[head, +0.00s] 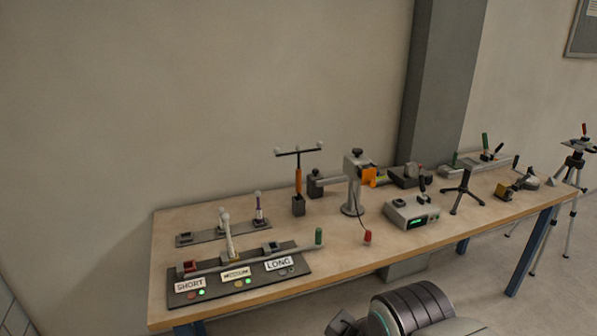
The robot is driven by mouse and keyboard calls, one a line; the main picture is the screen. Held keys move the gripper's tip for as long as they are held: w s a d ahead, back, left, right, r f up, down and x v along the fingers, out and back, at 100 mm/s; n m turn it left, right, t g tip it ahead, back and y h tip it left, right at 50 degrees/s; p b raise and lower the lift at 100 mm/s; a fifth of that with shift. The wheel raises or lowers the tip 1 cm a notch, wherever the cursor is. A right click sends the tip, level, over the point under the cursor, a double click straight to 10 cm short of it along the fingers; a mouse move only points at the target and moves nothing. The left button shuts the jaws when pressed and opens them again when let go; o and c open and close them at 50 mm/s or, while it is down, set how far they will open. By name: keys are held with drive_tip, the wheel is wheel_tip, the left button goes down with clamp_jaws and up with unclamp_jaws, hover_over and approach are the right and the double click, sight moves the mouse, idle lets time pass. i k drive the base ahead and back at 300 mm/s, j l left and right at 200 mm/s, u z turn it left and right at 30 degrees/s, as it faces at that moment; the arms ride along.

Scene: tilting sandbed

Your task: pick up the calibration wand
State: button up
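The calibration wand (298,182) looks to be the T-shaped tool with an orange grip, a dark crossbar and pale balls on its ends. It stands upright in a small dark block (298,206) toward the back of the wooden table (330,262), left of its middle. My arm shows at the bottom edge, in front of the table and well apart from the wand. A dark angular piece (343,325) beside it may be part of my gripper. The fingertips are cut off or hidden, and I see nothing held.
A panel labelled SHORT, MEDIUM and LONG (292,280) lies front left, with a rack (190,239) behind it. Right of the wand are a grey stand (352,207), a control box (413,213) and a small tripod (464,190). A grey pillar (440,90) rises behind the table.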

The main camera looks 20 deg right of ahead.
sight(298, 170)
drive_tip(key=i+j, duration=0.2)
drive_tip(key=i, duration=0.25)
drive_tip(key=i+j+u, duration=0.1)
drive_tip(key=i+j, duration=0.15)
drive_tip(key=i, duration=0.2)
